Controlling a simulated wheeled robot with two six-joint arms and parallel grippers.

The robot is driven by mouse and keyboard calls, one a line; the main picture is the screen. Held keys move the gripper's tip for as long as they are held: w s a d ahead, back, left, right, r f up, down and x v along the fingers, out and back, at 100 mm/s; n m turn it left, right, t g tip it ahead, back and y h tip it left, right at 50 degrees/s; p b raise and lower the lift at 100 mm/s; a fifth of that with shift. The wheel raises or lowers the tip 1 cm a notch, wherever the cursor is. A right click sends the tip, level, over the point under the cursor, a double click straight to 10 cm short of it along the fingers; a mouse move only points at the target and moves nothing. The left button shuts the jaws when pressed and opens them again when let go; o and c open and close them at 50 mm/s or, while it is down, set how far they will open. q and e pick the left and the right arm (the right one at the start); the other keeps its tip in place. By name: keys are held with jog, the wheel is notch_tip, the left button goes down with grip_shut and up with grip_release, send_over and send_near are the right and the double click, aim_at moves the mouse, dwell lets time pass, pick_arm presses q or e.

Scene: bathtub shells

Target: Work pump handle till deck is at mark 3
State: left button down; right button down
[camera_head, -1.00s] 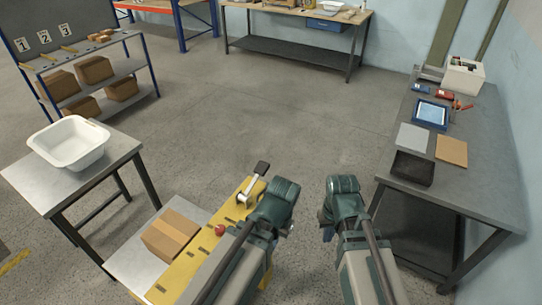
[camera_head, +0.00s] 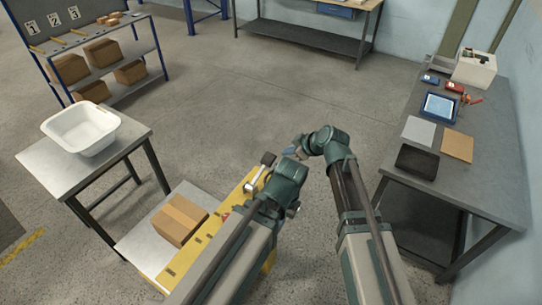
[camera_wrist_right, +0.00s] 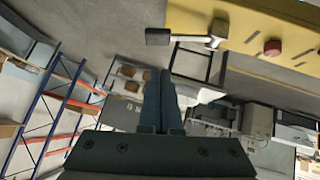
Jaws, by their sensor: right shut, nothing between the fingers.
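The pump handle has a black grip (camera_head: 268,159) on a silver lever (camera_head: 251,187), mounted on the yellow pump unit (camera_head: 208,241). The grey deck (camera_head: 140,245) lies beside it with a cardboard box on it. My right gripper (camera_head: 291,152) is shut and empty, just right of the grip in the head view. In the right wrist view its dark fingers (camera_wrist_right: 160,76) are together, and the black grip (camera_wrist_right: 158,36) is beyond their tips, apart from them in the picture. My left arm covers part of the yellow unit; its gripper fingers do not show.
A red knob (camera_wrist_right: 272,47) sits on the yellow unit. A side table (camera_head: 50,160) with a white basin stands left. A rack (camera_head: 112,77) with boxes and number cards 1, 2 and 3 is behind. A grey workbench (camera_head: 440,195) stands right. The middle floor is clear.

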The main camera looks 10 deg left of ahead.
jog(key=shift+w+a+r+n, duration=0.2)
jog(key=shift+a+n, duration=0.05)
jog(key=shift+a, duration=0.15)
jog(key=shift+w+a+r+n, duration=0.15)
jog(key=shift+w+a+n, duration=0.1)
jog(key=shift+a, duration=0.15)
jog(key=b, duration=0.7)
send_over(266, 157)
jog(key=s+d, duration=0.2)
jog(key=s, duration=0.1)
notch_tip(266, 157, down, 7)
jog(key=shift+f, duration=0.1)
jog(key=f+b, duration=0.1)
jog(key=w+f+b, duration=0.1)
jog(key=f+b, duration=0.1)
jog(key=shift+d+f+b, duration=0.1)
jog(key=shift+f+b, duration=0.2)
jog(key=shift+b, duration=0.1)
jog(key=shift+r, duration=0.1)
jog(key=shift+w+y, duration=0.1)
jog(key=shift+y, duration=0.2)
